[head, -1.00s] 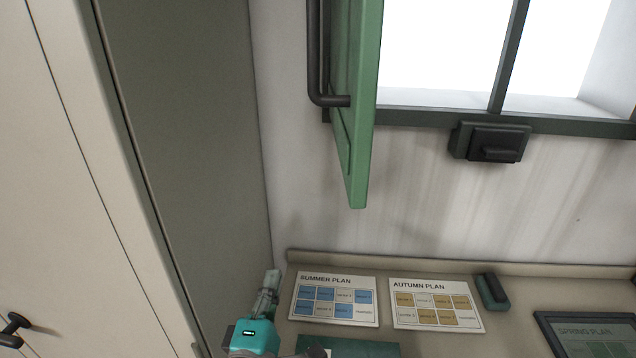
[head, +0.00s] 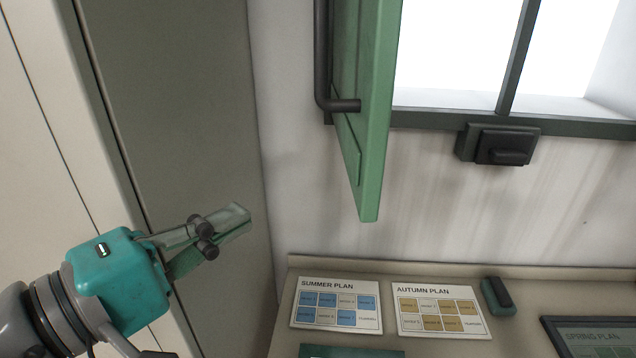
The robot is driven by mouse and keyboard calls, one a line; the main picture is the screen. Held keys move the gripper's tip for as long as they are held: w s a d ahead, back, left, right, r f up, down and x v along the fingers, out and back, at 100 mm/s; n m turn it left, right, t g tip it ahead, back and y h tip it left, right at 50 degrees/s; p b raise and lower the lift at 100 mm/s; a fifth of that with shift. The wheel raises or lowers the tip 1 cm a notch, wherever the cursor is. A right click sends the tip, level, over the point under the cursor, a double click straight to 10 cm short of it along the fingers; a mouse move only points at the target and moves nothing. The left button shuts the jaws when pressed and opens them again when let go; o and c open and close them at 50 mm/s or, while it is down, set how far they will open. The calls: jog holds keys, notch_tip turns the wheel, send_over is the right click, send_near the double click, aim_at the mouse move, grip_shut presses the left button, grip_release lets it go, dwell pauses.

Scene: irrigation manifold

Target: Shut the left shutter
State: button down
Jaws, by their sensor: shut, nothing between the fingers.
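The left shutter (head: 376,120) is a green panel at the top middle of the head view. It stands open, swung out from the wall beside the window, seen nearly edge-on. A dark bar handle (head: 322,60) is on its left face. Its upper part is cut off by the picture edge. My gripper (head: 243,218) is shut and empty, to the left of and lower in the picture than the shutter, in front of the grey cabinet side. It is apart from the shutter.
The window frame (head: 520,62) has a dark latch block (head: 500,145) below it. A counter below holds a summer plan card (head: 337,304), an autumn plan card (head: 440,310), a small dark green object (head: 498,296) and a spring plan board (head: 590,338). A tall cabinet (head: 180,110) stands at left.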

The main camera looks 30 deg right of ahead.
send_near(351, 173)
jog(key=w+d, duration=0.2)
jog(key=w, duration=0.2)
jog(key=shift+s+d+f, duration=0.1)
jog(key=shift+s+d, duration=0.2)
jog(key=shift+d, duration=0.35)
jog(key=shift+s+d, duration=0.3)
jog(key=shift+d, duration=0.35)
jog(key=shift+s+d, duration=0.3)
jog(key=shift+d, duration=0.4)
